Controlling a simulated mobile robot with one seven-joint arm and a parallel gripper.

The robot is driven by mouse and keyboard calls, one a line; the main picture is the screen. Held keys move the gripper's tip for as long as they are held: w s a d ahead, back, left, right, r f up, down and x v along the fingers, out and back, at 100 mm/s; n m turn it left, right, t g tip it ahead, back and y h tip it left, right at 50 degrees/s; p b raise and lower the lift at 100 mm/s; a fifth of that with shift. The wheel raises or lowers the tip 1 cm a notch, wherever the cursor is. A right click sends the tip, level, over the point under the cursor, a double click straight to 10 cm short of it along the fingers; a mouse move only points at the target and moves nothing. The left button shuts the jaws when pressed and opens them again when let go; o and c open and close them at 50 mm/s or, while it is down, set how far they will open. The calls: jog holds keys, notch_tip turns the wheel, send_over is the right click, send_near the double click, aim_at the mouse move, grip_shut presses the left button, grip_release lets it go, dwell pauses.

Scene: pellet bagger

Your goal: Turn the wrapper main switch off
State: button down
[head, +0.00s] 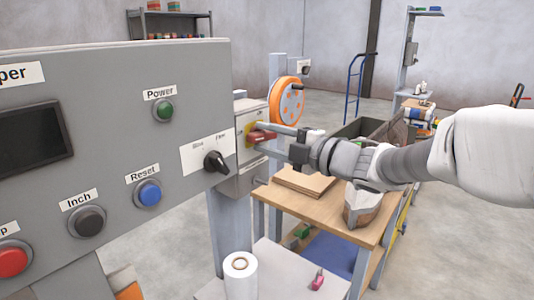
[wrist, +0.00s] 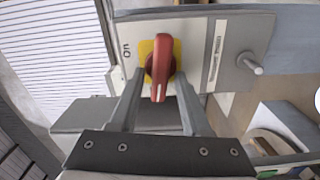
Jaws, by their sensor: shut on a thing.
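The wrapper main switch is a red rotary handle (head: 262,136) on a yellow plate, on the grey box just right of the big control panel. In the wrist view the handle (wrist: 160,68) stands lengthwise up and down the picture, its white stripe at the lower end. An "On" label (wrist: 127,50) lies left of the yellow plate (wrist: 147,48). My gripper (head: 270,135) reaches in from the right and is shut on the red handle. In the wrist view its two fingers (wrist: 161,75) lie on either side of the handle.
The control panel (head: 100,150) with buttons and a black selector knob (head: 214,161) stands close on the left. Below my arm is a wooden table (head: 330,212) with cardboard on it. A white film roll (head: 240,275) stands at the bottom. A metal peg (wrist: 250,63) sticks out right of the switch.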

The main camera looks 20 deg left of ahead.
jog(key=shift+f+n+b, duration=0.15)
jog(key=shift+n+b, duration=0.65)
jog(key=c, duration=0.7)
grip_release()
jog(key=shift+d, duration=0.15)
jog(key=p+v, duration=0.2)
jog(key=v, duration=1.5)
jog(key=shift+s+d+p, duration=0.1)
jog(key=shift+p, duration=0.3)
